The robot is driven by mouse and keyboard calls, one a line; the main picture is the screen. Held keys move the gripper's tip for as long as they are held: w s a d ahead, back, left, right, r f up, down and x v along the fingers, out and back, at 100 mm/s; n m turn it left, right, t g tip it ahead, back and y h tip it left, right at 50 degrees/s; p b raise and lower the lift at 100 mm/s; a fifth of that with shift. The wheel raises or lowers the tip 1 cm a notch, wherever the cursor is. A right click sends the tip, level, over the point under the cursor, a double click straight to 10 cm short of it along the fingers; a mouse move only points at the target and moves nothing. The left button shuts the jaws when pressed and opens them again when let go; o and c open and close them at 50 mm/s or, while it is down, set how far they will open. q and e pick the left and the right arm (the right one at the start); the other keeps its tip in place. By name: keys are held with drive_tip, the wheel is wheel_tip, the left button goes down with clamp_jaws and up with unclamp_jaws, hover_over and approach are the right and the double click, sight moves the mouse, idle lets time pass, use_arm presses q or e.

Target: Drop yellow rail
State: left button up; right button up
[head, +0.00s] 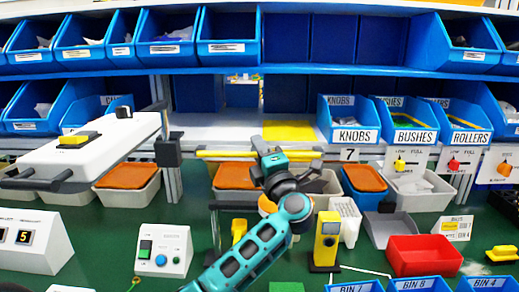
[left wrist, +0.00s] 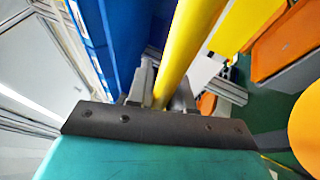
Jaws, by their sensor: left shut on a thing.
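The yellow rail (head: 226,153) lies level across the middle of the head view. My left gripper (head: 273,159) is shut on it, a little right of its middle. In the left wrist view the yellow rail (left wrist: 188,45) runs up and away from between the grey fingers (left wrist: 160,92). The rail appears in front of the pale bench shelf; whether it touches anything below is not clear. My right gripper is not in view.
A yellow patch (head: 290,131) lies on the pale shelf (head: 215,132) behind the rail. Blue bins of knobs (head: 350,134), bushes (head: 413,136) and rollers (head: 470,136) stand to the right. Grey bins with orange lids (head: 128,176) sit below. A yellow post device (head: 327,240) stands right of my arm.

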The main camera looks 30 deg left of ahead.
use_arm(q)
clamp_jaws()
drive_tip(key=y+b, duration=0.1)
drive_tip(key=b, duration=0.1)
drive_tip(key=n+y+b, duration=0.1)
drive_tip(key=b, duration=0.2)
drive_tip(key=f+n+y+b, duration=0.1)
drive_tip(key=b, duration=0.1)
drive_tip(key=shift+s+d+f, duration=0.1)
drive_tip(key=shift+s+d, duration=0.2)
drive_tip(key=shift+o, duration=2.2)
unclamp_jaws()
drive_tip(key=shift+o, duration=1.3)
drive_tip(key=shift+s, duration=0.1)
